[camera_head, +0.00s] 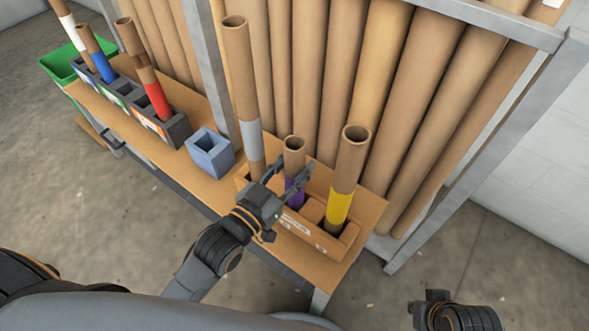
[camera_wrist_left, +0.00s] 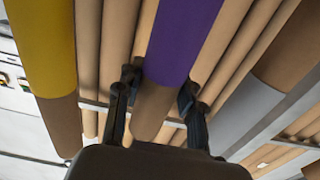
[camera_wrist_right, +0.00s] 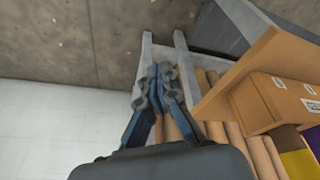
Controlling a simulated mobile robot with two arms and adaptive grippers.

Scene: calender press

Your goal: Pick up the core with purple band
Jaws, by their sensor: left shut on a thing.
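The core with purple band (camera_head: 294,147) is a short brown tube in the middle of the cardboard tray (camera_head: 320,243) at the front of the bench. My left gripper (camera_head: 291,176) is shut on it, with one finger on each side. The core stands close to upright. Its lower end is hidden, so I cannot tell if it touches the tray floor. My right gripper (camera_wrist_right: 163,78) appears shut and empty, away from the bench.
A core with yellow band (camera_head: 342,190) and a tall core with grey band (camera_head: 240,75) flank it in the tray. Long tubes (camera_head: 340,70) fill the rack behind.

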